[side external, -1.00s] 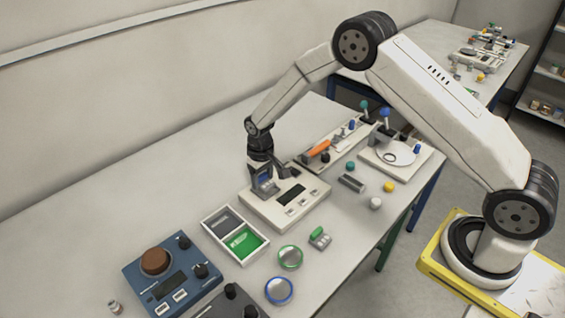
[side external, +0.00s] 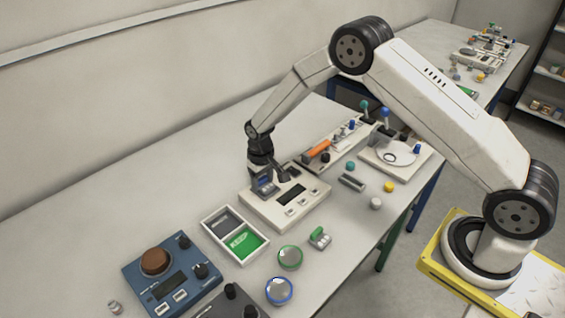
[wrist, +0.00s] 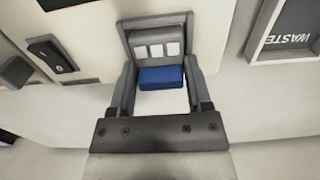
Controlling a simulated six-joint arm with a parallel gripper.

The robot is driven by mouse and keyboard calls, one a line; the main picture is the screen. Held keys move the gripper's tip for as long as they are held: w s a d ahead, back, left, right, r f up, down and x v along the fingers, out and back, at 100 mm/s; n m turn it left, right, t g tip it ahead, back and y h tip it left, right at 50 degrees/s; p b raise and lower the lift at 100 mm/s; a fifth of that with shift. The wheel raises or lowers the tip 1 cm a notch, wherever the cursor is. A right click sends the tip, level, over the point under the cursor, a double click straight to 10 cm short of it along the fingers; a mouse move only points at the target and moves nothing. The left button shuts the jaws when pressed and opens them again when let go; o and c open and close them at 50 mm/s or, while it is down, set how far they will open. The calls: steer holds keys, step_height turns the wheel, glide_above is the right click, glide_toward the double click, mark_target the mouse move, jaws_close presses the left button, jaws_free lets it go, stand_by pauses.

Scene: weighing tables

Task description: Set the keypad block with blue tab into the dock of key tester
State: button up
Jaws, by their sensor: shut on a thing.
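The keypad block with a blue tab (wrist: 158,45) is grey with several white keys. My gripper (wrist: 160,88) is shut on it, with one finger at each side and the blue tab (wrist: 161,77) facing the wrist. In the side view my gripper (side external: 268,186) is low at the left end of the white key tester (side external: 312,207), which has a dark screen and small buttons. The block is at the tester's dock, with a grey rim (wrist: 150,20) showing along its far side. I cannot tell whether it is fully seated, as the fingers hide its lower edges.
A two-part tray (side external: 206,222) with green KEEP and grey WASTE sections stands in front-left of the tester. A block with a green tab (side external: 318,235) lies to its right. A blue device (side external: 135,272) with a brown knob and two ringed discs are nearer. The table by the wall is clear.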

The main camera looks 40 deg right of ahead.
steer(key=o, duration=1.3)
steer(key=shift+r, duration=0.1)
steer(key=shift+r, duration=3.85)
steer(key=s+d+r+t, duration=0.1)
steer(key=s+r, duration=0.3)
steer(key=s, duration=0.7)
steer(key=s+d+r+t, duration=0.1)
steer(key=s+r, duration=0.4)
steer(key=s, duration=0.7)
steer(key=shift+s+d+t, duration=0.3)
steer(key=shift+d, duration=0.45)
